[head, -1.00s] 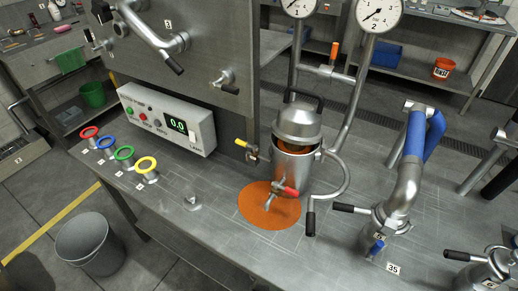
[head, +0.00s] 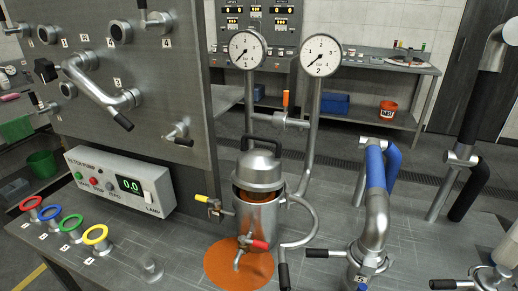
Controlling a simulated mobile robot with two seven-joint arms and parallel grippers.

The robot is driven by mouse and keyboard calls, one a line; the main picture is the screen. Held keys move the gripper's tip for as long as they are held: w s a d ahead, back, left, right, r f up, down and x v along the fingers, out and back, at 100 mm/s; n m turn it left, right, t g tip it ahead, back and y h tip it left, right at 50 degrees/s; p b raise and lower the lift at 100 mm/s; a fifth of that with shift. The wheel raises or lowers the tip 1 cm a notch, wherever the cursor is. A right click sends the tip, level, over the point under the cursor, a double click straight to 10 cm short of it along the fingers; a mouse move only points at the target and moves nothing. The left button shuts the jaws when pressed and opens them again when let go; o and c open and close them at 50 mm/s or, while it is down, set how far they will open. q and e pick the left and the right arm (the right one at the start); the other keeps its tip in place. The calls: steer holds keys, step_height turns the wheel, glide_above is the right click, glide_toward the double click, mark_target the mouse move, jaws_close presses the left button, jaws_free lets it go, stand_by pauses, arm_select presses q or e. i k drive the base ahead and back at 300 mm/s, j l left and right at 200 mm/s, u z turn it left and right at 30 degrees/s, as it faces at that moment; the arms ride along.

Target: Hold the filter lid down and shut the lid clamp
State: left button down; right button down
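The metal filter pot (head: 256,216) stands at the middle of the bench, by an orange round patch (head: 222,268). Its domed filter lid (head: 259,168) with a black handle sits on top, slightly tilted. A dark gap with some orange shows under the lid's left edge. The lid clamp (head: 314,220) is a curved metal bar on the pot's right side. It swings out and down, away from the lid, ending in a black grip (head: 284,276). Neither of my grippers is in view.
Yellow-handled (head: 201,198) and red-handled (head: 260,245) valves stick out from the pot. Pipes with two gauges (head: 247,50) rise behind it. A blue-sleeved pipe (head: 375,200) stands at right. The pump box (head: 120,181) and coloured rings (head: 96,234) are at left.

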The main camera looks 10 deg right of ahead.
mark_target(283, 270)
steer(key=i+j+z, duration=0.1)
steer(key=j+z, duration=0.55)
steer(key=i+j+z, duration=0.1)
steer(key=z, duration=0.25)
steer(key=j, duration=0.1)
